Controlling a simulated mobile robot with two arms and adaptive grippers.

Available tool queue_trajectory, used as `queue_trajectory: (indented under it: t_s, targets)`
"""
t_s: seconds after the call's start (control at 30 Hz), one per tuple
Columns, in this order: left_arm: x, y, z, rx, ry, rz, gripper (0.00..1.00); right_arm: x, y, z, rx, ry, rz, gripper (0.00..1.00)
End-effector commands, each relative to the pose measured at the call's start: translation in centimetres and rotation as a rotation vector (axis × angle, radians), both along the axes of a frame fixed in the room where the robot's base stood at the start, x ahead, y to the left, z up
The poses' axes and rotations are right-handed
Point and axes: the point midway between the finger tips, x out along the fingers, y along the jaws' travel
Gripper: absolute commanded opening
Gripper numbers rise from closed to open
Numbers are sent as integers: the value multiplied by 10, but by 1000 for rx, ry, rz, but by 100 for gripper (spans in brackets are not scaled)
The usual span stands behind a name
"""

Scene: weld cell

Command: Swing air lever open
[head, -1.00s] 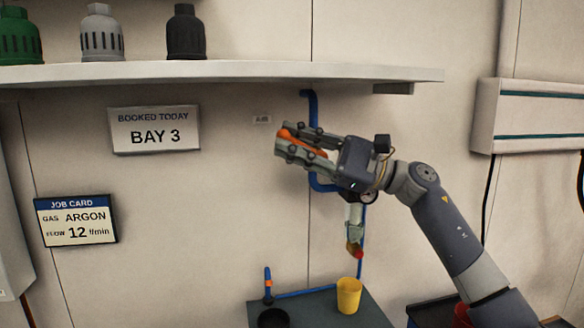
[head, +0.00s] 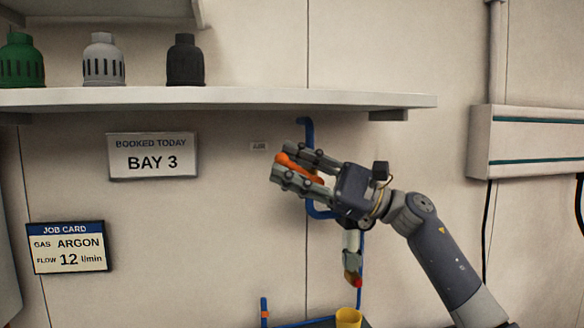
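The air lever (head: 290,162) is orange and sits on the blue air pipe (head: 307,135) in the head view, under the shelf. It lies at a slant between the fingers of my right gripper (head: 287,163). The fingers stand apart on either side of it, with a gap showing near the palm, and look open around it. Whether a finger touches it I cannot tell. The gripper hides part of the lever, its pivot and the pipe behind. My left gripper is out of view.
A shelf (head: 220,98) with green, grey and black caps runs above the gripper. A hose fitting with a red tip (head: 353,272) hangs just below it. A yellow cup (head: 348,318) stands lower down. A wall box (head: 535,142) is at right.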

Motion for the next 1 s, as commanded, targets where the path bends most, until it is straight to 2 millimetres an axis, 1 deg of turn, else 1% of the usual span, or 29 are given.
queue_trajectory:
  t_s: [0.17,0.27,0.37,0.6,0.7,0.83,1.0]
  targets:
    - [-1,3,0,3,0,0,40,0,-2,-2,-1,1,-1,34]
    - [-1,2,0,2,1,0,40,-1,-11,-6,-2,2,-2,34]
    - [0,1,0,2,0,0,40,-3,-28,-12,-2,2,-5,34]
    - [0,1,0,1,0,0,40,-11,-75,-31,-2,2,-3,34]
    - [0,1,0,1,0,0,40,-14,-91,-37,-1,0,-2,34]
    - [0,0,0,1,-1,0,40,-16,-105,-42,-1,0,-1,34]
    - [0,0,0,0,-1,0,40,-17,-111,-44,0,-1,0,34]
